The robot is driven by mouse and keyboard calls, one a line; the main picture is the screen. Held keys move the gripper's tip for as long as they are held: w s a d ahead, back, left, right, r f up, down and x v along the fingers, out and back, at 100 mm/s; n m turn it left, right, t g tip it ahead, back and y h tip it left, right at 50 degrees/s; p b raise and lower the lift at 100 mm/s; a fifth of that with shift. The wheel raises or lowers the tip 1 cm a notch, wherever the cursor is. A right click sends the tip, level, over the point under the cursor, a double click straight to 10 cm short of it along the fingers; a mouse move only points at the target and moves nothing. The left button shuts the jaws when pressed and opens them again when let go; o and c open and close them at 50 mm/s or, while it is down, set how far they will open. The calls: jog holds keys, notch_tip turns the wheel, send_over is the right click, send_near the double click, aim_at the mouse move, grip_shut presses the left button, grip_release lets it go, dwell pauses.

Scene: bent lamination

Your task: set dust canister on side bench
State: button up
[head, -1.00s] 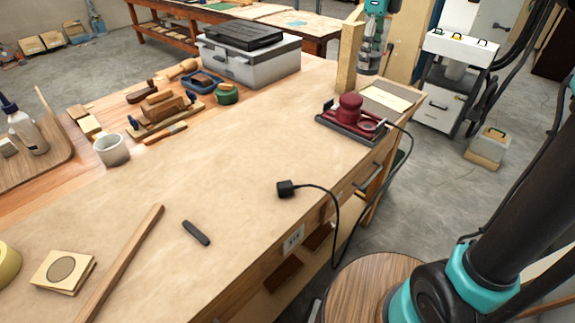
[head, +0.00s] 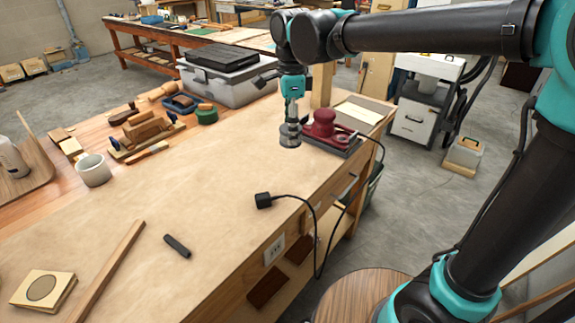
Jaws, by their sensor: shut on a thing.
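My gripper (head: 290,122) hangs fingers down above the far right part of the workbench, left of the red sander. It is shut on a small grey, partly clear cylinder, which I take to be the dust canister (head: 289,138). The fingers and the cylinder blend together at this size. The cylinder is upright and looks clear of the bench top, though its height is hard to judge. A long reddish-brown bench (head: 135,45) stands at the back with flat sheets on it; I cannot tell whether it is the side bench.
The red sander (head: 325,124) sits on a dark tray. A grey toolbox (head: 228,82) and a wooden post stand behind my gripper. A black plug (head: 263,200) with its cable lies near the front edge. The middle of the workbench (head: 190,185) is clear.

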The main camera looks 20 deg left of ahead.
notch_tip(320, 180, down, 11)
jog(key=shift+f, duration=0.1)
dwell(0.3)
jog(key=shift+f, duration=0.1)
jog(key=o, duration=1.4)
jog(key=shift+c, duration=0.2)
notch_tip(320, 180, up, 12)
jog(key=shift+r, duration=0.15)
